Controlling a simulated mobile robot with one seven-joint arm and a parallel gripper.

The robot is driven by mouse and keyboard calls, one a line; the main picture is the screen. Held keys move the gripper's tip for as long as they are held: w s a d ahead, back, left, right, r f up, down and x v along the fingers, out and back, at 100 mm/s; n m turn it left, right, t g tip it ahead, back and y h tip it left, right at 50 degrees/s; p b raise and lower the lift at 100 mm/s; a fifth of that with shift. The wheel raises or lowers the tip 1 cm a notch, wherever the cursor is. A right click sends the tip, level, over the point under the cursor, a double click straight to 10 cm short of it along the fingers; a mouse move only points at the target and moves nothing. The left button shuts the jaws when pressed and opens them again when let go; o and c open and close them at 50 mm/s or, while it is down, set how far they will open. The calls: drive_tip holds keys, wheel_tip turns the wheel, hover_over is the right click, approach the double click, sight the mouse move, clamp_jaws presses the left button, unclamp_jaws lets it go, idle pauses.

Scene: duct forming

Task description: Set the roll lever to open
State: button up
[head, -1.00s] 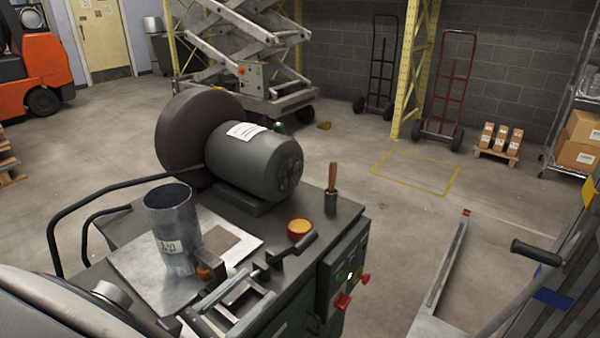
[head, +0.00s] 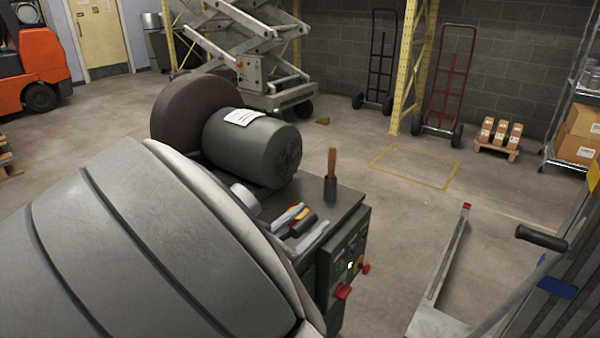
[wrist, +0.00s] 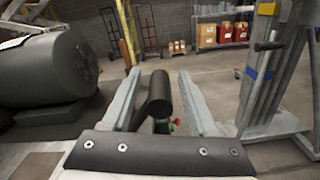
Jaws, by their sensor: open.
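The roll lever shows in the wrist view as a short dark cylindrical grip (wrist: 159,94) between my fingers. My gripper (wrist: 153,98) is open, one pale finger on each side of the grip. I cannot tell whether either finger touches it. In the head view my gripper (head: 305,228) is at the front of the machine bench, partly hidden by my own grey arm. The dark lever grip (head: 302,226) shows a little between the fingers. The lever's lower part and pivot are hidden.
A grey motor (head: 252,147) with a big dark wheel (head: 178,120) stands just behind my gripper. A wooden-handled tool (head: 331,176) stands upright at the bench corner. A panel with red knobs (head: 345,265) is below.

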clamp_jaws()
idle(0.3)
idle(1.1)
